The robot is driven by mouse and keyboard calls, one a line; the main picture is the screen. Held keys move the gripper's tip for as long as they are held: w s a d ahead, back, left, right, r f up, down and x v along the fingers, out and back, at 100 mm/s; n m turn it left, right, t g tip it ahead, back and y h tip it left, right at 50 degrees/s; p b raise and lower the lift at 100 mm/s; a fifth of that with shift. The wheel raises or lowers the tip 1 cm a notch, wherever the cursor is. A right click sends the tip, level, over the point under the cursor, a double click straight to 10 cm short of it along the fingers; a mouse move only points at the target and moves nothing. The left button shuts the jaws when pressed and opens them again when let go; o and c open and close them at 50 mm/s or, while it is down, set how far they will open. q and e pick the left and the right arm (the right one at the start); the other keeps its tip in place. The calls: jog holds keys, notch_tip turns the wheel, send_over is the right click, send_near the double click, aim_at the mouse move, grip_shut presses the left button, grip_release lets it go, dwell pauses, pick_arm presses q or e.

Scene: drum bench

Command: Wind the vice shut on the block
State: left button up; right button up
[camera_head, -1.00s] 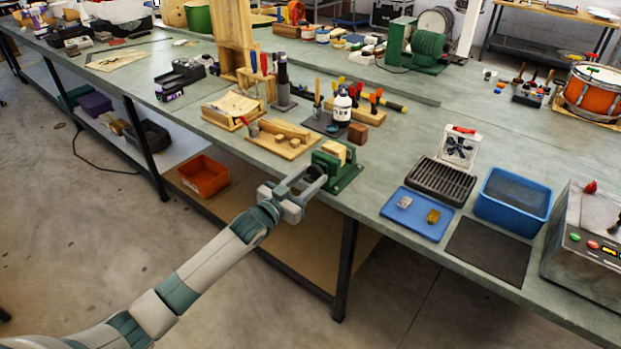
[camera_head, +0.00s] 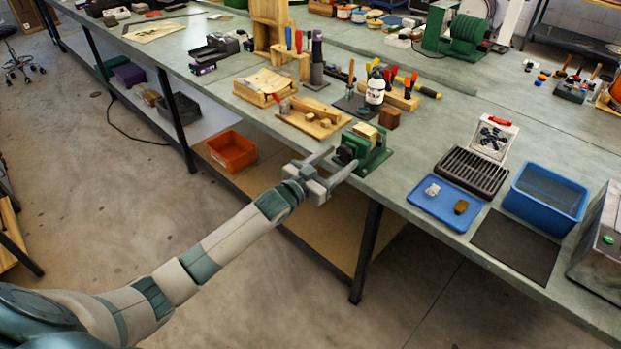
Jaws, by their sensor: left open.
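The green vice (camera_head: 367,150) stands at the front edge of the bench. A pale wooden block (camera_head: 366,132) sits at the top of it, between its jaws as far as I can tell. The vice's dark handle end (camera_head: 344,154) faces my left gripper. My left gripper (camera_head: 341,163) is open, with its two fingers spread on either side of the handle end. I cannot tell whether the fingers touch it. My right gripper is not in view.
A wooden board with small blocks (camera_head: 313,120) lies left of the vice, and a brown block (camera_head: 390,118) stands behind it. A blue tray (camera_head: 425,206), a black grate (camera_head: 471,172) and a blue bin (camera_head: 546,195) are to the right. Bare bench lies between vice and tray.

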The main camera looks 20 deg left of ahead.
pick_arm(q)
jog(key=b+v, duration=0.2)
jog(key=v, duration=1.5)
jog(key=shift+b, duration=0.4)
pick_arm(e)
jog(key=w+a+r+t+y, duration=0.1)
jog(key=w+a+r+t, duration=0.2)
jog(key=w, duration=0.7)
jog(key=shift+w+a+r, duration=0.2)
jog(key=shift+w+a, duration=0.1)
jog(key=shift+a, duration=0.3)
